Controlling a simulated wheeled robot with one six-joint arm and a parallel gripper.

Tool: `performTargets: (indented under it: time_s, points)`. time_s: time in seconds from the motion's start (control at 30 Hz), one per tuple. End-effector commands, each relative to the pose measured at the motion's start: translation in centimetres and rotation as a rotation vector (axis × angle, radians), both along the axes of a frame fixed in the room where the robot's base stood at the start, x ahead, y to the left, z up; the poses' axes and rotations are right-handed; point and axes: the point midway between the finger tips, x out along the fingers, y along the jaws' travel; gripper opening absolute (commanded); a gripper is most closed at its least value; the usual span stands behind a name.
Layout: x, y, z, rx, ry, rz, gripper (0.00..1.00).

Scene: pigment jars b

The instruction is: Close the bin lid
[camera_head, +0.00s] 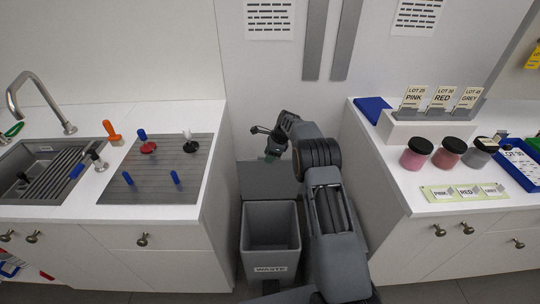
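The grey waste bin (271,268) stands on the floor in the gap between two white counters, with a "WASTE" label on its front. It is open, and its inside looks empty. Its grey lid (262,180) is raised at the back of the bin, behind the opening. My gripper (269,147) is above and behind the bin opening, over the upper edge of the lid. Whether it touches the lid cannot be told. Its fingers are small and dark here, so their opening is unclear.
The left counter holds a sink (45,170) and a grey ribbed mat (160,190) with several small tools. The right counter holds pink (412,158), red (447,156) and grey (480,154) jars. My arm fills the space right of the bin.

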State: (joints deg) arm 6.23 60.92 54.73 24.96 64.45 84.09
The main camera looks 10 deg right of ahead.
Motion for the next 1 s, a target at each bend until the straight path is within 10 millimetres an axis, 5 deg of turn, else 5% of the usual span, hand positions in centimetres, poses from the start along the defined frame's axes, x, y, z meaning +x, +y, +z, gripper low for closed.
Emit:
performTargets:
  time_s: [0.27, 0.63, 1.0]
  points:
    - [0.00, 0.05, -0.06, 0.000, 0.000, 0.000, 0.35]
    - [0.00, 0.04, -0.03, 0.000, 0.000, 0.000, 0.00]
    - [0.00, -0.25, -0.01, 0.000, 0.000, 0.000, 0.00]
